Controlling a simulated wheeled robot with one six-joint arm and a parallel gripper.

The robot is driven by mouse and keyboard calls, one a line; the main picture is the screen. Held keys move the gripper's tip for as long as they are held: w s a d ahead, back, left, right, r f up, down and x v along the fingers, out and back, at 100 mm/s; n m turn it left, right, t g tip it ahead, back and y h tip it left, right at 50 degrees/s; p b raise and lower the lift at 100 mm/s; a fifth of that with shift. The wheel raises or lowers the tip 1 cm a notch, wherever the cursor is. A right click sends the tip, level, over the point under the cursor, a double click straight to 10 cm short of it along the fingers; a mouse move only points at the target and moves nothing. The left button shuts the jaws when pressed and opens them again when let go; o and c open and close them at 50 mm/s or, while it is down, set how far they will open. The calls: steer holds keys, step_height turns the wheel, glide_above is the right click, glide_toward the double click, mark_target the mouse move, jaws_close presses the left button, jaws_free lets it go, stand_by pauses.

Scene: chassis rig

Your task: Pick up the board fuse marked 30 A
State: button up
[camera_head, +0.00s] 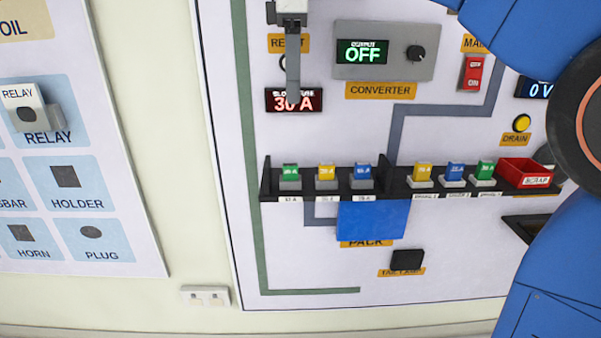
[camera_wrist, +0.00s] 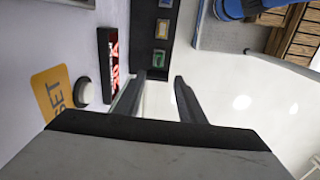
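In the head view, a dark shelf (camera_head: 318,193) on the panel holds small coloured fuses. Its left part has a green fuse (camera_head: 290,171), a yellow fuse (camera_head: 326,171) and a blue fuse (camera_head: 362,172). The small markings are too blurred to read surely; the green one may read 30 A. My gripper (camera_head: 292,98) hangs above the left part, in front of a red display reading 30 A (camera_head: 310,101). In the wrist view my gripper (camera_wrist: 160,80) is open and empty. Beyond its fingertips are the green (camera_wrist: 159,58), yellow (camera_wrist: 162,28) and blue (camera_wrist: 165,3) fuses.
The shelf's right part holds a yellow (camera_head: 423,171), a blue (camera_head: 455,172) and a green (camera_head: 486,171) block. A red scrap bin (camera_head: 525,172) stands at its right end. A converter box (camera_head: 385,50) reading OFF is above. A blue block (camera_head: 372,220) sits below.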

glide_above(290, 165)
steer(key=f, duration=1.1)
steer(key=shift+d, duration=0.25)
steer(key=shift+w+a+f, duration=0.1)
steer(key=shift+f, duration=1.4)
steer(key=shift+a+f, duration=0.1)
steer(key=shift+f, duration=1.4)
jaws_close()
